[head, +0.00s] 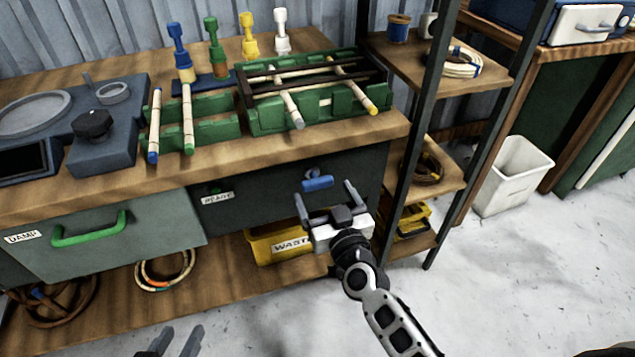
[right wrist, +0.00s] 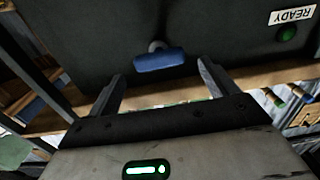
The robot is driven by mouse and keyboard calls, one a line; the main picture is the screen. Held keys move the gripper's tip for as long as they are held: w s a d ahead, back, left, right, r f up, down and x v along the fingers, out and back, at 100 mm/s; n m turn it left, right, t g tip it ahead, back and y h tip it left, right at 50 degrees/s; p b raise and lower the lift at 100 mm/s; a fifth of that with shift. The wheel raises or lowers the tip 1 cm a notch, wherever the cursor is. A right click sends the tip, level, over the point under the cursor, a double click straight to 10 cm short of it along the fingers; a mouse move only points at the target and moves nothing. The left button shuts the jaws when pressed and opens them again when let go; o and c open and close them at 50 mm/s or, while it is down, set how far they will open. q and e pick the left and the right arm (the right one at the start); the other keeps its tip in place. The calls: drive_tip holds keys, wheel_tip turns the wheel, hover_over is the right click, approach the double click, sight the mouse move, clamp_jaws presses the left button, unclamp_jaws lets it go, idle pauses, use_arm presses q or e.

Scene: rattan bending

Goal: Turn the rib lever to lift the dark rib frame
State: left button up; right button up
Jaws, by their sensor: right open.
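The blue lever (head: 317,182) sticks out from the dark panel below the bench top, its blue bar roughly level. My right gripper (head: 324,191) is open just in front of it, a finger to either side and nothing held. In the right wrist view the blue lever (right wrist: 160,62) lies just beyond the gap between the open fingertips (right wrist: 156,78); I see no contact. The dark rib frame (head: 262,77) sits low in the green rack (head: 262,122) on the bench, with two light rods across it. My left gripper (head: 182,332) is at the bottom edge, fingers apart and empty.
The panel carries a READY label (head: 218,198) with a green light. A DAMP drawer (head: 160,255) with a green handle is at left. The shelf's dark post (head: 408,150) rises close to the right of my right gripper.

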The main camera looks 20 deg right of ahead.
sight(319, 185)
drive_tip(key=w, duration=0.5)
drive_tip(key=shift+a+b, duration=0.1)
drive_tip(key=shift+b, duration=0.2)
drive_tip(key=c, duration=1)
